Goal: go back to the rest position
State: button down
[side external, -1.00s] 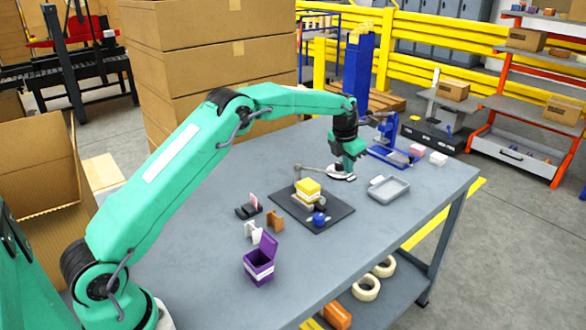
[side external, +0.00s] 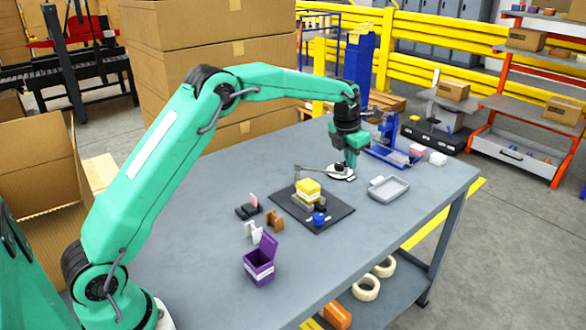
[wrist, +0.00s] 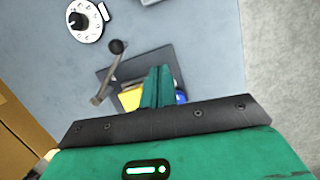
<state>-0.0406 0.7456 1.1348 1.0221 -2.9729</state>
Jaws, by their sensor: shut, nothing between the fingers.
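My green arm reaches over the grey table (side external: 215,190) in the side external view. My gripper (side external: 350,165) points down above the table, near the white round base (side external: 341,173) behind the black mat. In the wrist view, the two green fingers of my gripper (wrist: 158,82) are together with nothing between them. The fingers hide part of these.
The table's left middle is clear.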

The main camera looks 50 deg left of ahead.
jog(key=v, duration=0.3)
jog(key=shift+d+r, duration=0.15)
jog(key=shift+d, duration=0.15)
jog(key=s+d+r+m+t, duration=0.1)
jog(key=s+r+m, duration=0.5)
jog(key=s+m, duration=0.35)
jog(key=s+r+m, duration=0.6)
jog(key=s+m, duration=0.2)
jog(key=s, duration=0.2)
jog(key=s+f+m+t, duration=0.1)
jog(key=s+f+m, duration=0.1)
jog(key=s+m, duration=0.6)
jog(key=s+d+f+m, duration=0.1)
jog(key=s+f+m, duration=0.2)
jog(key=s+m, duration=0.6)
jog(key=shift+s+t, duration=0.4)
jog(key=shift+s, duration=1.4)
